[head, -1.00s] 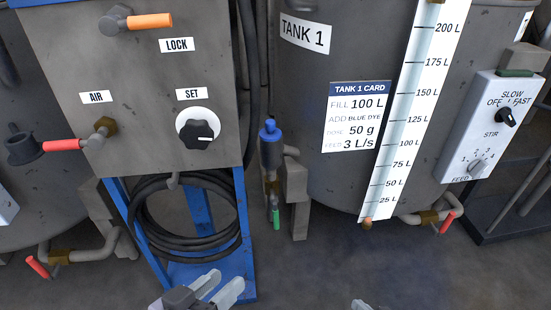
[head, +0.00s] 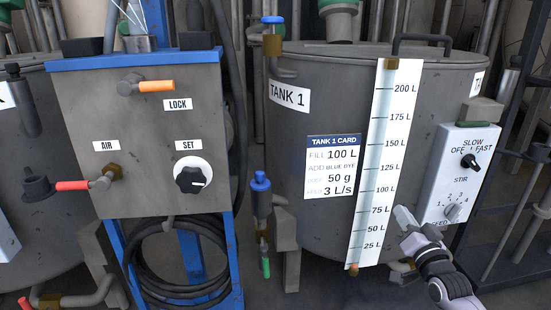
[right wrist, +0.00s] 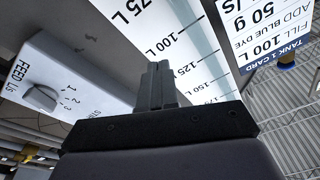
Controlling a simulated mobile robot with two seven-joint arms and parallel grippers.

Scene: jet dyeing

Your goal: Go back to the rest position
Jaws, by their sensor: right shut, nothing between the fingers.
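My right gripper (head: 404,220) is shut and empty at the lower right of the head view. It appears in front of Tank 1 (head: 330,220), between the level scale (head: 383,150) and the stir and feed box (head: 461,175). In the right wrist view its closed fingers (right wrist: 157,85) point up, with the scale (right wrist: 180,45) behind them and the feed knob (right wrist: 41,97) to the left. I cannot tell the gap to the tank. My left gripper does not show in the head view.
The grey control panel (head: 140,130) with an orange-handled lock lever (head: 156,86), a red air handle (head: 72,185) and a set knob (head: 193,178) stands left on a blue frame. A blue-capped valve (head: 260,182) sits between panel and tank. A dark rack (head: 510,215) stands right.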

